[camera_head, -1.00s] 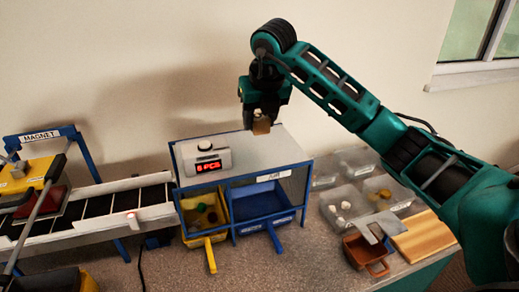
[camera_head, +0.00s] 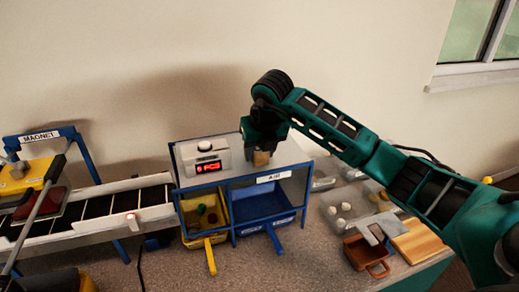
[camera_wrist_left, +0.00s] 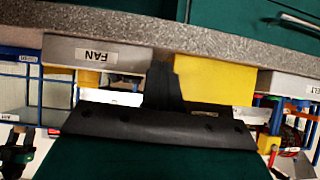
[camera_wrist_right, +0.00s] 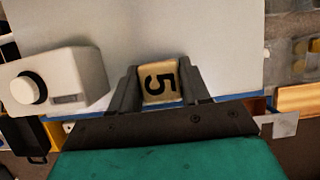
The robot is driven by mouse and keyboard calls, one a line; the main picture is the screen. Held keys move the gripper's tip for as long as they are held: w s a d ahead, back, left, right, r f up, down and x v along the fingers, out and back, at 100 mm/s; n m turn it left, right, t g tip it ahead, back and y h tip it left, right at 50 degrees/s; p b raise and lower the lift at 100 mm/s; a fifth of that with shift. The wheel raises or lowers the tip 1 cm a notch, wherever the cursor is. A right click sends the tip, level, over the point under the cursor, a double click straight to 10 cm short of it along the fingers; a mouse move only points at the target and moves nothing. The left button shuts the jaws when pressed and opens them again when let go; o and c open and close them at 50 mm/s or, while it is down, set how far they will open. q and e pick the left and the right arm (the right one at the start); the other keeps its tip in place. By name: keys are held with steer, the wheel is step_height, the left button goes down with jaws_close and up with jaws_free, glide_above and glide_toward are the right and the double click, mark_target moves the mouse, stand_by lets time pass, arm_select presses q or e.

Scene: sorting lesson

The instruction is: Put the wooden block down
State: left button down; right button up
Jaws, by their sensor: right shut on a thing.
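The wooden block (camera_head: 261,158) is small and light brown. In the right wrist view the block (camera_wrist_right: 159,82) shows a black 5. My right gripper (camera_head: 262,150) is shut on it, with one finger on each side. The block is over the pale top of the blue-framed AIR station (camera_head: 240,172), right of the white counter box (camera_head: 207,158). I cannot tell whether its underside touches the top. My left gripper (camera_wrist_left: 165,85) shows in the left wrist view with its fingers together and nothing visible between them, near a FAN-labelled box (camera_wrist_left: 105,55).
A yellow bin (camera_head: 192,240) and a blue bin (camera_head: 262,225) sit under the top. Clear trays (camera_head: 325,208), a brown bin (camera_head: 367,251) and a wooden board (camera_head: 418,242) lie to the right. A conveyor (camera_head: 100,205) runs at the left. The top's right part looks bare.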

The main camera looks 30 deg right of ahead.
steer(key=o, duration=1)
steer(key=shift+o, duration=0.2)
